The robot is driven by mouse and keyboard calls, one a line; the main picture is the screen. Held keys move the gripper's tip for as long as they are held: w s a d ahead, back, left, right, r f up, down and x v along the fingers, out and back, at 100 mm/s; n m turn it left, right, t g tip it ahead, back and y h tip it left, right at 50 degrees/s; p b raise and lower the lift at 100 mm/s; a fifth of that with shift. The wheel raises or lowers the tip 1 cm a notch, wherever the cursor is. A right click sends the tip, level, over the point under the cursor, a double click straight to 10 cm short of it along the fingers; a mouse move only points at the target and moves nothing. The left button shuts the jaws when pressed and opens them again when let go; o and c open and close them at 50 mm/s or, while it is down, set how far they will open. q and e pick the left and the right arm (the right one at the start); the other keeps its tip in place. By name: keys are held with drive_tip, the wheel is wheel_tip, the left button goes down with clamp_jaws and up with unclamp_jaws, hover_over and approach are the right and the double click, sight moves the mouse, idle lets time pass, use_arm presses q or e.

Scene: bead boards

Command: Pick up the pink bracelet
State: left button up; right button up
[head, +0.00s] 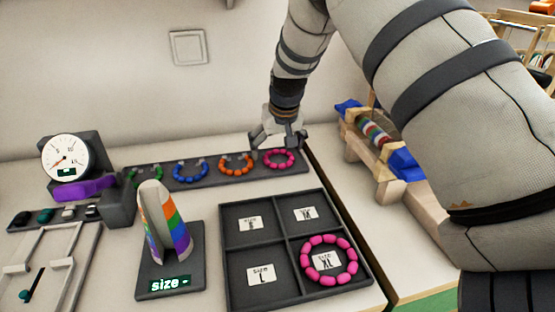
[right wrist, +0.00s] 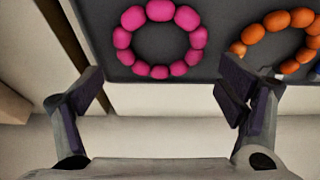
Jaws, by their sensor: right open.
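A pink bracelet of round beads (head: 279,167) lies at the right end of the dark bracelet strip (head: 215,178) at the back. It also shows in the right wrist view (right wrist: 122,38), as a ring ahead of the fingers. My right gripper (head: 278,140) is open and empty just above and behind this bracelet; in its wrist view the fingers (right wrist: 165,88) stand wide apart, not touching the beads. A second pink bracelet (head: 328,281) lies in the front right compartment, marked XL, of the dark sorting tray (head: 283,236). My left gripper is out of view.
Orange (head: 236,172), blue (head: 190,180) and green bracelets share the strip. A rainbow cone on a size stand (head: 170,280) is left of the tray, with a dial gauge (head: 66,158) behind. A wooden stand (head: 372,150) is at the right.

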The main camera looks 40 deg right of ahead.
sight(286, 165)
drive_tip(key=shift+w+f, duration=0.15)
drive_tip(key=shift+f, duration=0.2)
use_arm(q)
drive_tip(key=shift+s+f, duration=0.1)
use_arm(e)
drive_tip(key=c, duration=1.2)
drive_tip(key=shift+o, duration=0.2)
